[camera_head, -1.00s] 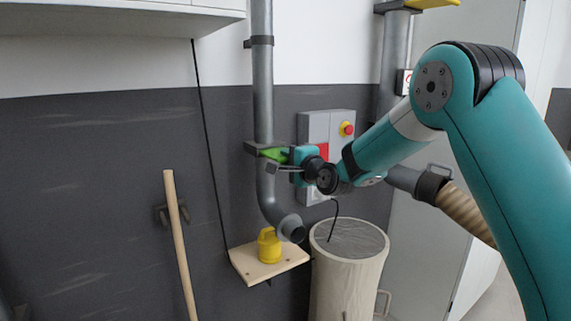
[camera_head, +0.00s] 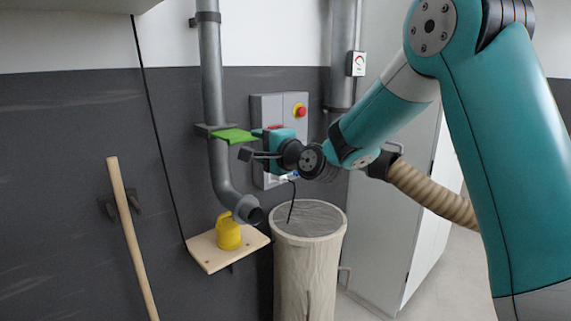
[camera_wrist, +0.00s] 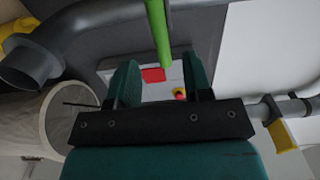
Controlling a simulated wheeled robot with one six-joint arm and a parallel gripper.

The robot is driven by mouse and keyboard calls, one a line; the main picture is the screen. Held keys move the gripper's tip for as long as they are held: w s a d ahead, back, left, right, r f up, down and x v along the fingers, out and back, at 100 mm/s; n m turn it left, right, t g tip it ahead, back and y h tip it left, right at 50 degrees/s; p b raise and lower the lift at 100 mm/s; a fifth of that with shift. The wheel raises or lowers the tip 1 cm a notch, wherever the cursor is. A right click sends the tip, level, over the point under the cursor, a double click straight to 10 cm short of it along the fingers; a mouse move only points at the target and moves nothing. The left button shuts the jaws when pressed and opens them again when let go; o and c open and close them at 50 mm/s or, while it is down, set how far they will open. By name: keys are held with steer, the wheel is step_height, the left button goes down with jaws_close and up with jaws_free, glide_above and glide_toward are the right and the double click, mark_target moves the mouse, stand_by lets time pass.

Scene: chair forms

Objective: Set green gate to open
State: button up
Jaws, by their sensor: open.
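The green gate (camera_head: 235,136) is a flat plate that sticks out to the right from a dark slot holder (camera_head: 206,130) on the grey vertical pipe (camera_head: 210,75). In the wrist view the green gate (camera_wrist: 158,32) shows edge-on as a narrow bar entering from the top. My gripper (camera_head: 250,155) is open and empty, just below and to the right of the plate. In the wrist view my gripper's jaws (camera_wrist: 160,78) are spread apart, with the bar's end ahead of the gap between them. I cannot tell whether anything touches.
A grey control box (camera_head: 278,108) with a red button is behind my gripper. Below are a yellow canister (camera_head: 228,232) on a wooden shelf (camera_head: 207,255) and a pale dust drum (camera_head: 305,265). A wooden pole (camera_head: 130,235) leans at left; a ribbed hose (camera_head: 430,192) is at right.

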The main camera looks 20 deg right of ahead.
steer(key=b+v, duration=0.3)
steer(key=v, duration=0.6)
steer(key=shift+s, duration=0.3)
steer(key=shift+d, duration=0.1)
steer(key=s+a+f+n+g+y, duration=0.1)
steer(key=s+a+f+n+g, duration=0.4)
steer(key=s+a+n+g, duration=0.4)
steer(key=s+a+f+n+g+y, duration=0.1)
steer(key=s+a+f+n+g, duration=0.3)
steer(key=s+n, duration=0.5)
steer(key=s+d+f+n+g+h, duration=0.2)
steer(key=s+n+g+h, duration=0.1)
steer(key=s, duration=0.9)
steer(key=shift+f+n+g, duration=0.2)
steer(key=shift+n+g, duration=0.1)
steer(key=shift+g, duration=0.3)
